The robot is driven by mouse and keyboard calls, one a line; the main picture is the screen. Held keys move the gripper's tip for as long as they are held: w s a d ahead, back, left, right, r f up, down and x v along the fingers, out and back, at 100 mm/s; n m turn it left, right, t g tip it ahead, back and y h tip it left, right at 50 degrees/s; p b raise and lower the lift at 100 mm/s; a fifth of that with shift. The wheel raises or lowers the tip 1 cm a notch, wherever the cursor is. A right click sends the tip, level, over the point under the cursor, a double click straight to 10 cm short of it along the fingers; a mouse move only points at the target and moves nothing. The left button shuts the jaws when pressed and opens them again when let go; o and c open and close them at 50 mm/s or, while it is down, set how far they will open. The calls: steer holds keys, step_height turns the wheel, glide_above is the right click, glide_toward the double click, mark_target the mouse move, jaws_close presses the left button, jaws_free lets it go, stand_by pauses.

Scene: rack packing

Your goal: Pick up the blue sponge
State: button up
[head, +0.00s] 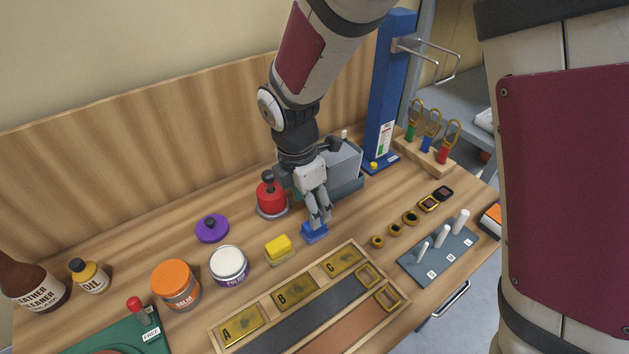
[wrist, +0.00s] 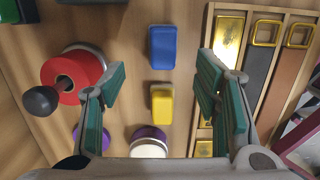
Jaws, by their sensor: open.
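The blue sponge (head: 314,233) lies on the wooden table, just behind the rack's far edge. In the wrist view the blue sponge (wrist: 162,47) is at the top centre, ahead of the fingertips. My gripper (head: 318,218) is above the sponge in the head view, its fingers hiding part of it. In the wrist view my gripper (wrist: 162,80) is open, with its green-padded fingers wide apart and nothing held. A yellow sponge (wrist: 161,104) lies between the fingers in that view; the yellow sponge (head: 279,249) also shows in the head view, left of the blue one.
A red pot with a black knob (head: 270,196) stands close on the left. A grey box (head: 343,165) stands behind my gripper. The wooden rack (head: 352,248) with lettered brass plates lies in front. Small rings (head: 395,229) and a peg board (head: 440,255) are to the right.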

step_height(320, 180, down, 3)
steer(key=shift+d+r, duration=0.1)
steer(key=shift+d, duration=0.05)
steer(key=shift+w+d+f+p, duration=0.1)
steer(key=shift+d+f+p, duration=0.05)
steer(key=shift+f, duration=0.7)
steer(key=shift+d+f+p, duration=0.2)
steer(key=shift+f, duration=0.7)
steer(key=shift+w+d+f+p, duration=0.1)
steer(key=shift+d+f+p, duration=0.05)
steer(key=shift+f, duration=0.7)
steer(key=c, duration=1.1)
